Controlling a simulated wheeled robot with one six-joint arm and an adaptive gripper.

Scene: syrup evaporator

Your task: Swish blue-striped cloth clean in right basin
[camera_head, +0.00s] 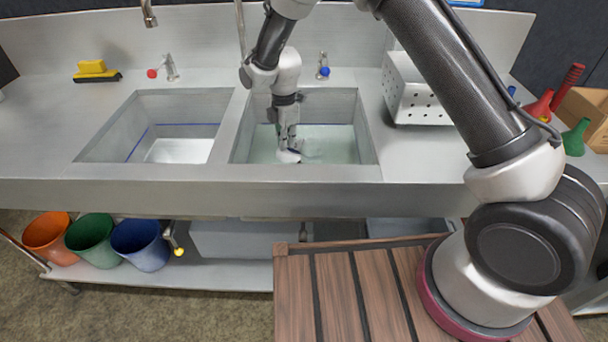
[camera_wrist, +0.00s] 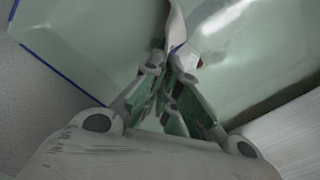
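My gripper (camera_head: 288,147) reaches down into the right basin (camera_head: 241,135), which holds pale greenish water. A small white patch of the cloth (camera_head: 288,157) shows at the fingertips, low in the basin at the water. In the wrist view, my gripper's fingers (camera_wrist: 168,62) come close together around the white cloth (camera_wrist: 176,24), which hangs beyond the tips. A bit of blue shows on it near the fingertips, with a small reddish spot beside it. Most of the cloth is hidden by the fingers or blurred by the water.
The left basin (camera_head: 120,134) has a blue line on its walls. A yellow sponge and brush (camera_head: 95,70) lie at back left. A perforated metal box (camera_head: 415,98) and funnels (camera_head: 575,137) stand on the right. Orange, green and blue buckets (camera_head: 140,244) sit below.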

